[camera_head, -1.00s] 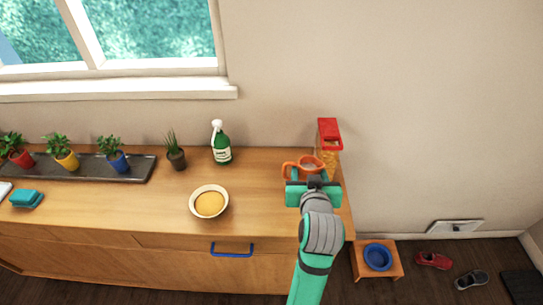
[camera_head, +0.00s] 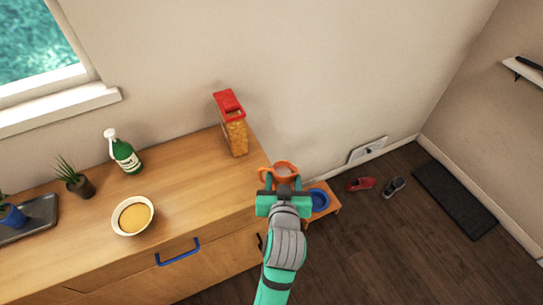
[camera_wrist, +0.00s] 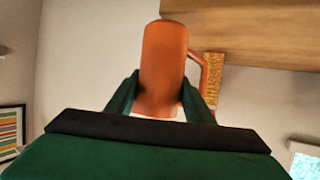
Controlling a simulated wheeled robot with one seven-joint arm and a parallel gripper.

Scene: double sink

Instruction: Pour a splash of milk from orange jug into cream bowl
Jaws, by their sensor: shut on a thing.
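The orange jug (camera_head: 287,168) is held in my gripper (camera_head: 284,186), off the right end of the wooden counter in the head view. Its handle points left there, and some pale content shows inside its rim. In the wrist view the jug (camera_wrist: 163,62) stands between the two dark green fingers of my gripper (camera_wrist: 160,100), which press on its sides. The cream bowl (camera_head: 120,227) sits on the counter to the left, well apart from the jug. It holds something yellow-orange.
A cereal container with a red lid (camera_head: 235,135) stands near the counter's right end. A green spray bottle (camera_head: 125,157) and a potted plant (camera_head: 77,183) stand behind the bowl. The counter (camera_head: 200,195) is clear between bowl and container. A low stool with a blue bowl (camera_head: 319,201) is beyond.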

